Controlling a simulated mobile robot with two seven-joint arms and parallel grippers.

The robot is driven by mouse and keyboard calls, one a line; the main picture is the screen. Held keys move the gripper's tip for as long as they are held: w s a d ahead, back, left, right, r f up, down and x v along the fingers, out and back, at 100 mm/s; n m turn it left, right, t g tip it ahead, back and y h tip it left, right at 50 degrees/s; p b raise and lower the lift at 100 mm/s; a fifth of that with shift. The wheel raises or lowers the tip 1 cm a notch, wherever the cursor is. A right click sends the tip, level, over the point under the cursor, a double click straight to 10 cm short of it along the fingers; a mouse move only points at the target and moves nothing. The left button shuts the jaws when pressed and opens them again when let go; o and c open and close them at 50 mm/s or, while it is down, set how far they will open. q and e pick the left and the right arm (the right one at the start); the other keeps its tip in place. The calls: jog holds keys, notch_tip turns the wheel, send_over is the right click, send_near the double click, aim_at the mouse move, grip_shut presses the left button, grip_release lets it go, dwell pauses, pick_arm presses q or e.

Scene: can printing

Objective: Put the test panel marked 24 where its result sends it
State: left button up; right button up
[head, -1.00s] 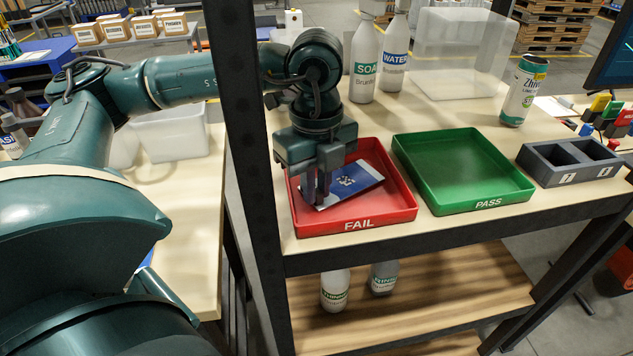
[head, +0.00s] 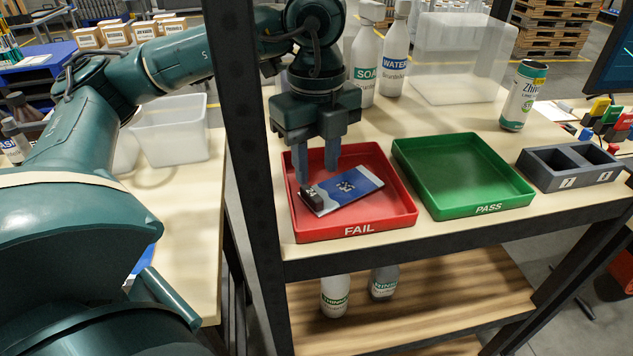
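The test panel (head: 343,191), blue and white with a dark end tab at its left, lies inside the red FAIL tray (head: 402,216). I cannot read a clear number on it. My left gripper (head: 317,170) is above the panel's left end, pointing down, with its two fingers apart and nothing between them. The green PASS tray (head: 462,172) stands to the right of the red tray and is empty. My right gripper is not in view.
A grey two-slot holder (head: 570,165) sits right of the green tray. A dark post (head: 250,150) rises at the left.

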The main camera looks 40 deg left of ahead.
pick_arm(q)
notch_tip(320, 180, up, 6)
jog(key=shift+r, duration=0.25)
dwell(0.5)
